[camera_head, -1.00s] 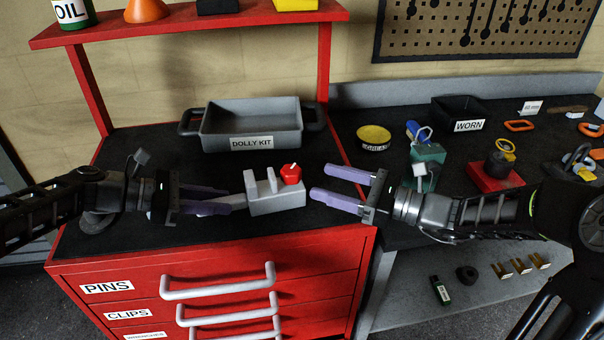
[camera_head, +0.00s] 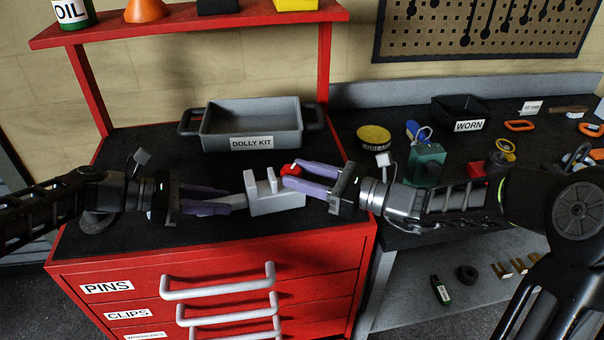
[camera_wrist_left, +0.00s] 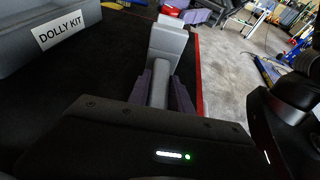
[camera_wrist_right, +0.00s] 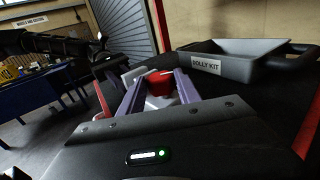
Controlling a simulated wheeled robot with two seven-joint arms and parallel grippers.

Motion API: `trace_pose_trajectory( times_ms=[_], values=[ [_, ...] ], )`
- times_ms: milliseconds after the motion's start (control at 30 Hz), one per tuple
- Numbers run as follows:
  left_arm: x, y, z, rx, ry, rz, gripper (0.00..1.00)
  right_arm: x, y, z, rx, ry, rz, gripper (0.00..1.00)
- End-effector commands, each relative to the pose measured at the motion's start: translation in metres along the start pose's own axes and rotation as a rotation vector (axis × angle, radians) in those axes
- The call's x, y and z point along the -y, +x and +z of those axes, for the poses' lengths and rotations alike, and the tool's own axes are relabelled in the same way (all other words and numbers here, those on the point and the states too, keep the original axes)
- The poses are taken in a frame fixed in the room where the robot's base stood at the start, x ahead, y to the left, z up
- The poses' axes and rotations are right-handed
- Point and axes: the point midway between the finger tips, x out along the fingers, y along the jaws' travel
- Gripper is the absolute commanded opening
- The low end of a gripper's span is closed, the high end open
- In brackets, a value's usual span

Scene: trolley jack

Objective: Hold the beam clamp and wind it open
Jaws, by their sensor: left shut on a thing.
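The beam clamp (camera_head: 276,205) is a grey block with upright jaws and a red knob (camera_head: 290,169) at its right end, on the black top of the red cabinet. My left gripper (camera_head: 238,201) is shut on the grey bar at the clamp's left end; the left wrist view shows this bar (camera_wrist_left: 160,84) between the fingers. My right gripper (camera_head: 289,173) is open, its purple fingers reaching in from the right around the knob. In the right wrist view the knob (camera_wrist_right: 160,83) lies between the fingers; contact cannot be told. The fingers partly hide the knob in the head view.
A grey tray labelled DOLLY KIT (camera_head: 252,125) stands behind the clamp. The bench to the right holds a yellow-lidded tin (camera_head: 374,136), a green block (camera_head: 427,165) and a black WORN bin (camera_head: 460,112). The cabinet top in front of the tray is mostly clear.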

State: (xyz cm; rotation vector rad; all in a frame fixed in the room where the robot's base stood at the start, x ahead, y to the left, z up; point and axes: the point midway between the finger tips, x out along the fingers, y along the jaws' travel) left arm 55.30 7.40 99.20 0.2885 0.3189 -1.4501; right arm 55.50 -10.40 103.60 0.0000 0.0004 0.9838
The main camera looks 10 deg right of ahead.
Motion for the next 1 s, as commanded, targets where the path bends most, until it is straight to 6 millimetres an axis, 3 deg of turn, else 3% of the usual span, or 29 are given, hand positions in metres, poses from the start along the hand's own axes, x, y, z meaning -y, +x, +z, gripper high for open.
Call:
trace_pose_trajectory(
  times_ms=[467,733,1000],
  values=[
    [0.0003,0.0001,-0.0001,0.0,0.0,-0.001,0.0,-0.0001,-0.0002,0.0,0.0,0.0,0.0,0.0],
    [0.0003,0.0001,-0.0002,0.0,-0.001,-0.001,0.0,0.003,0.0006,0.0008,0.004,-0.004,0.06,0.0],
    [0.0003,0.0001,-0.0001,0.0,0.0,-0.001,0.0,0.0093,0.0024,0.0005,0.005,-0.003,0.317,0.0]
  ],
)
